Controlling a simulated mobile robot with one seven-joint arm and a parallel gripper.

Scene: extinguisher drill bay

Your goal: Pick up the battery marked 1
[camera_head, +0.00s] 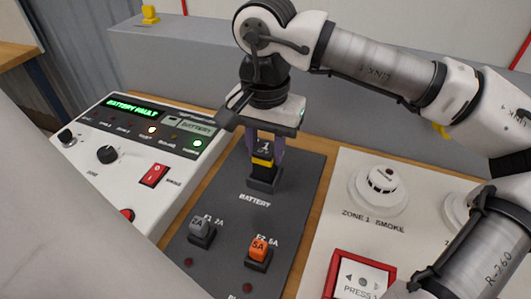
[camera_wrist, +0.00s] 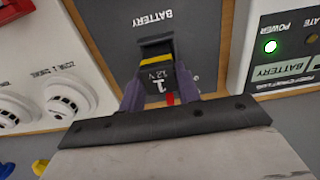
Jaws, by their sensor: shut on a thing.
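The battery marked 1 (camera_head: 263,159) is a dark block with a yellow band, and it stands upright at its black holder (camera_head: 264,179) on the grey panel labelled BATTERY. In the wrist view the battery (camera_wrist: 157,84) shows its "1" and "12V" marking, with the holder (camera_wrist: 155,47) beyond it. My gripper (camera_head: 265,150) comes from above, with its purple fingers on both sides of the battery. In the wrist view my gripper (camera_wrist: 160,98) is shut on the battery. Whether the battery's lower end is still seated in the holder is hard to tell.
The control panel (camera_head: 130,140) at left shows a green BATTERY FAULT display and a red switch (camera_head: 154,175). Fuses marked 2A (camera_head: 200,228) and 5A (camera_head: 259,247) sit nearer on the grey panel. At right are a smoke detector (camera_head: 380,180) and a red call point (camera_head: 360,278).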

